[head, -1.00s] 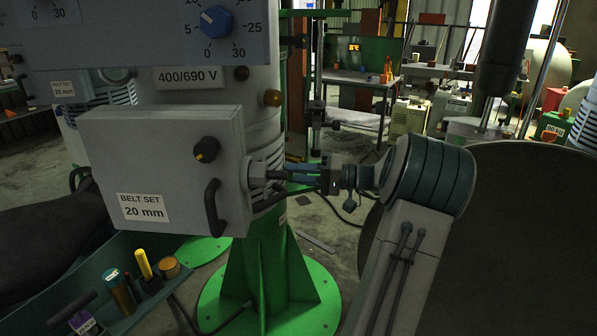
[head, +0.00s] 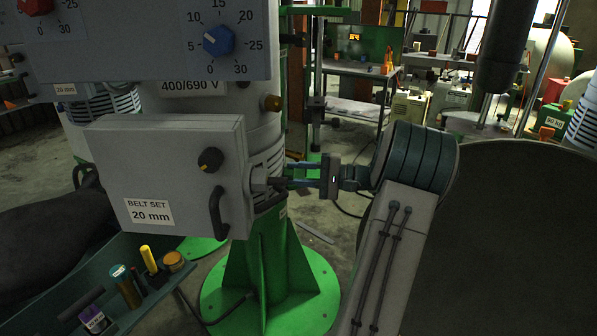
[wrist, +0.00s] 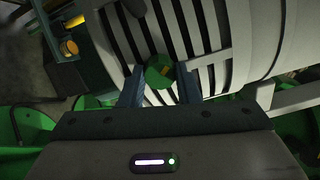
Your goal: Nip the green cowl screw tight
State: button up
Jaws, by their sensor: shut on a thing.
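The green cowl screw (wrist: 158,73) shows in the wrist view as a green round head against the pale slatted cowl (wrist: 205,40). My gripper (wrist: 159,88) has one finger on each side of the screw and is shut on it. In the head view my gripper (head: 277,183) reaches left to the slatted motor housing, just right of the grey belt-set box. The screw itself is not clearly visible there, hidden around the fingertips and box edge.
The grey belt-set box (head: 178,185) with a black knob and handle stands close left of my gripper. A teal tray (head: 150,300) with a yellow-topped item and other small items is at lower left. A green ribbed pedestal (head: 265,270) stands below.

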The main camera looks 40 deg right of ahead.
jog(key=shift+r, duration=0.15)
jog(key=o, duration=1)
jog(key=shift+c, duration=0.2)
jog(key=b+v, duration=0.3)
jog(key=v, duration=1.1)
